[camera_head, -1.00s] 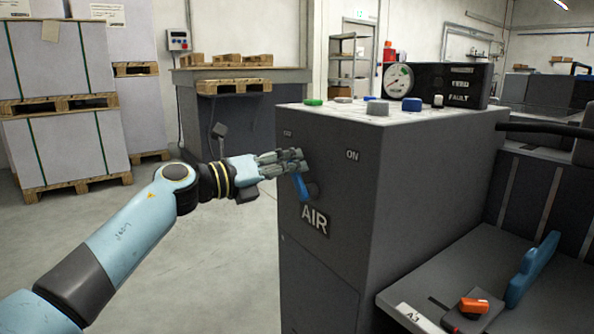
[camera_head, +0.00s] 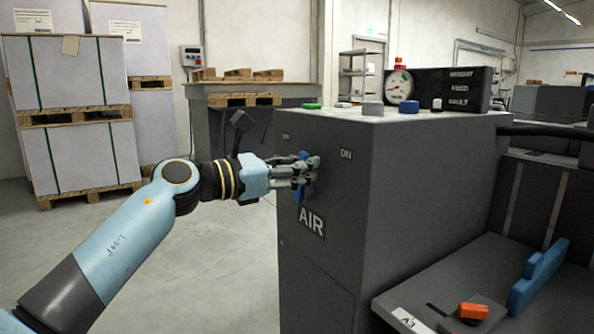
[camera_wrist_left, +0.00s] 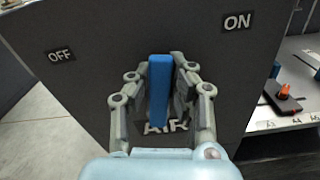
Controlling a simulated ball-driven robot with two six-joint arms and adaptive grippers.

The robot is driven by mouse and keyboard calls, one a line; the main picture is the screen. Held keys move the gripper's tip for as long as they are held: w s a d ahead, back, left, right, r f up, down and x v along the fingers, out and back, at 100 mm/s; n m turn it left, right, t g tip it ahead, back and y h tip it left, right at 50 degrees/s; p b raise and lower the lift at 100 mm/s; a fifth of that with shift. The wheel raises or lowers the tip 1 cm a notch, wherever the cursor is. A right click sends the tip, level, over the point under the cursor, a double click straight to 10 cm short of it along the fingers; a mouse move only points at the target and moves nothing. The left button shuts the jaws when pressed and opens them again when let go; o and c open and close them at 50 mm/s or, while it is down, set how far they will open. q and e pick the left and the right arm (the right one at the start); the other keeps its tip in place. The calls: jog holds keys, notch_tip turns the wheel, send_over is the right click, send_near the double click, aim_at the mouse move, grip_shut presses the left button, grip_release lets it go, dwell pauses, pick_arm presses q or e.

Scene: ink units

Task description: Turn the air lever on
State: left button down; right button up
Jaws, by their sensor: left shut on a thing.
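The blue air lever (camera_head: 301,190) is on the side of the grey cabinet (camera_head: 320,262), above the AIR label (camera_head: 311,222). My left gripper (camera_head: 306,172) is at the lever, its fingers closed on it. In the left wrist view the blue lever (camera_wrist_left: 160,88) stands upright between the two fingers of my left gripper (camera_wrist_left: 159,92). It points up between the OFF mark (camera_wrist_left: 60,56) at left and the ON mark (camera_wrist_left: 237,22) at right. My right gripper is not in view.
A gauge (camera_head: 399,86) and several coloured buttons are on the cabinet top. A lower bench with an orange-topped lever (camera_head: 473,311) and a blue guide (camera_head: 537,275) is at right. Wrapped pallets (camera_head: 75,110) stand at the back left. The floor at left is clear.

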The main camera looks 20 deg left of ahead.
aim_at(326, 178)
pick_arm(q)
jog(key=m+b, duration=0.1)
jog(key=s+d+f+m+b, duration=0.1)
jog(key=m, duration=0.1)
jog(key=shift+d+f, duration=0.15)
jog(key=shift+d, duration=0.05)
jog(key=shift+s+d+f+m+b, duration=0.15)
jog(key=shift+m+b, duration=0.2)
jog(key=shift+m, duration=0.2)
jog(key=shift+s+d+f+m+b, duration=0.15)
jog(key=shift+m+b, duration=0.2)
jog(key=shift+m, duration=0.2)
jog(key=shift+s+d+m+b, duration=0.15)
jog(key=shift+m+b, duration=0.2)
jog(key=shift+m, duration=0.35)
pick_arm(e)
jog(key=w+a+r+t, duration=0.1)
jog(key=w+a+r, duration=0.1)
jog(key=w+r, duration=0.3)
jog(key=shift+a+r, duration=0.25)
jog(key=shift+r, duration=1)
pick_arm(q)
jog(key=c, duration=1.2)
grip_release()
jog(key=shift+o, duration=0.2)
jog(key=shift+s, duration=0.1)
jog(key=v, duration=1.2)
